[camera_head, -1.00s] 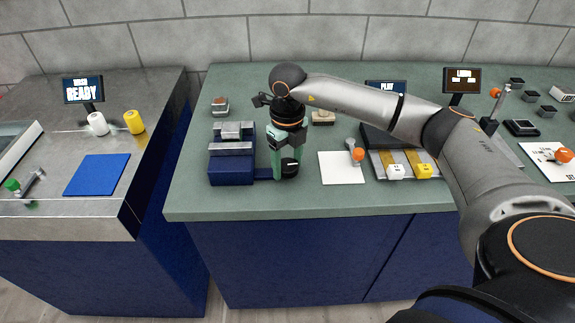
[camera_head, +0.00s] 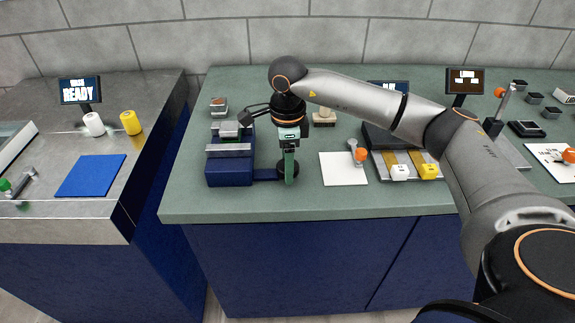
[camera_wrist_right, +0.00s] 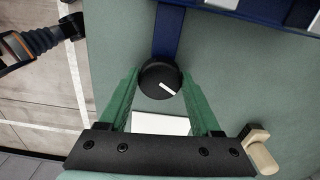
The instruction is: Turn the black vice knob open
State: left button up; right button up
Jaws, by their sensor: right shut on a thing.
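The black vice knob (camera_head: 293,165) is at the right end of the blue bar coming out of the blue vice (camera_head: 229,172). My right gripper (camera_head: 289,178) points straight down at it with green fingers. In the right wrist view the round black knob (camera_wrist_right: 157,75) sits between the two fingers (camera_wrist_right: 160,95), which are shut on its sides. A white mark on the knob's top runs at a slant. In the head view one finger hides part of the knob. My left gripper's fingers are not in view.
A white sheet with an orange-tipped tool (camera_head: 359,153) lies right of the knob. A wooden-handled stamp (camera_head: 324,117) stands behind the gripper. A tray with a white and a yellow block (camera_head: 429,171) is further right. The counter's front edge is close to the knob.

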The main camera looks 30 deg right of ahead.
jog(key=n+b, duration=0.1)
jog(key=n, duration=0.3)
jog(key=shift+n, duration=0.9)
jog(key=shift+r, duration=0.1)
jog(key=o, duration=1.4)
jog(key=shift+c, duration=0.2)
notch_tip(320, 180, up, 12)
jog(key=shift+r, duration=0.2)
